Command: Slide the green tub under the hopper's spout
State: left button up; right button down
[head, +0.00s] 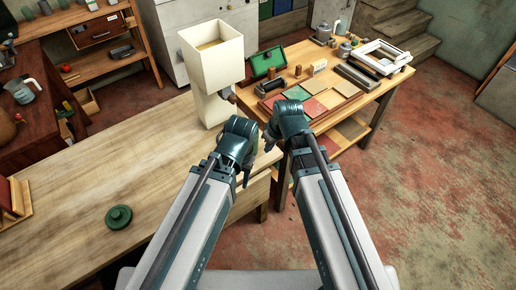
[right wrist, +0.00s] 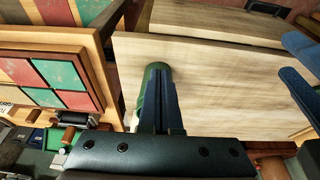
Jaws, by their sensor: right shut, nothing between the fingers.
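The cream hopper (head: 212,62) stands upright at the far right end of the wooden bench, with a small brown-tipped part (head: 229,94) low on its right side. The green tub (right wrist: 150,78) shows in the right wrist view near the bench edge, partly hidden behind my shut right fingers (right wrist: 160,105). I cannot tell whether they touch it. My right gripper (head: 270,138) is shut and empty. My left gripper (head: 246,172) is beside it, in front of the hopper; its finger gap is unclear.
A second table (head: 375,92) beyond the right gripper holds coloured tiles (head: 314,108), a green tray (head: 267,62) and a white frame (head: 383,58).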

jog(key=b+x, duration=1)
jog(key=x, duration=0.1)
jog(key=shift+s, duration=0.1)
jog(key=shift+w+a+r, duration=0.2)
jog(key=shift+w+a, duration=0.2)
jog(key=shift+w, duration=0.2)
jog(key=shift+w+a+r, duration=0.2)
jog(key=shift+w+a, duration=0.2)
jog(key=shift+w, duration=0.25)
jog(key=shift+w+a, duration=0.3)
jog(key=w+a, duration=0.2)
jog(key=w, duration=0.1)
jog(key=w+a, duration=0.2)
jog(key=w, duration=0.1)
jog(key=w+a, duration=0.2)
jog(key=w, duration=0.1)
jog(key=shift+w+a, duration=0.1)
jog(key=shift+a, duration=0.2)
